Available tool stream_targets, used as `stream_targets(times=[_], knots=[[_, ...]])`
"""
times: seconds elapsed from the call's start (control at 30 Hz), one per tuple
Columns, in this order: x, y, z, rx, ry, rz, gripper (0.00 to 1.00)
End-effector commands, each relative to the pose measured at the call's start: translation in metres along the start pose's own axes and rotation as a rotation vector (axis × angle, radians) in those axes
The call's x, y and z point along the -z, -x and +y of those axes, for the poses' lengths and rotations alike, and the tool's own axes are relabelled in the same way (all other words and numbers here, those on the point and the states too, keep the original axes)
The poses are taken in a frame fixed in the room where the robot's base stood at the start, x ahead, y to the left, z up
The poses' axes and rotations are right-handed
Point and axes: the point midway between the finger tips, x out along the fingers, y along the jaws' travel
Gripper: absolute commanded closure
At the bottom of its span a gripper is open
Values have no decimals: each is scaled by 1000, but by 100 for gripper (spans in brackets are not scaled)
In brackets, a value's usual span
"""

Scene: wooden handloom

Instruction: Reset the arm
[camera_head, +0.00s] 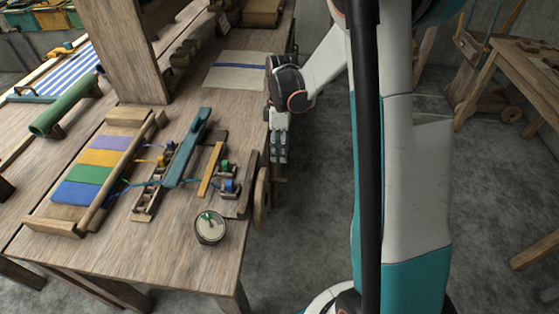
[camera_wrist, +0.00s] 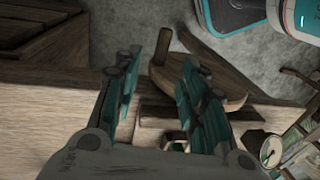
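My gripper (camera_head: 280,150) hangs beside the right edge of the wooden loom table (camera_head: 110,265), pointing down over the gap between the table and my body. In the wrist view my gripper (camera_wrist: 160,60) has its two teal-padded fingers spread apart, with nothing between them. The same wheel-like part (camera_head: 262,198) shows in the head view at the table edge, below and left of my gripper.
On the table are a striped colored board (camera_head: 90,172), a teal bar (camera_head: 187,150), a yellow strip (camera_head: 211,170) and a round dial (camera_head: 211,227). A pale sheet with a blue stripe (camera_head: 236,68) lies left of my arm. Wooden furniture (camera_head: 515,75) stands at right; the floor between is clear.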

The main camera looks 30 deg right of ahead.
Motion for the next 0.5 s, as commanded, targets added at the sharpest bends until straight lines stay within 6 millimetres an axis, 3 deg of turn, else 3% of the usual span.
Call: stream_targets(times=[0.2,0.5], knots=[[0,15,0,0,0,0,62],[0,15,0,0,0,0,62]])
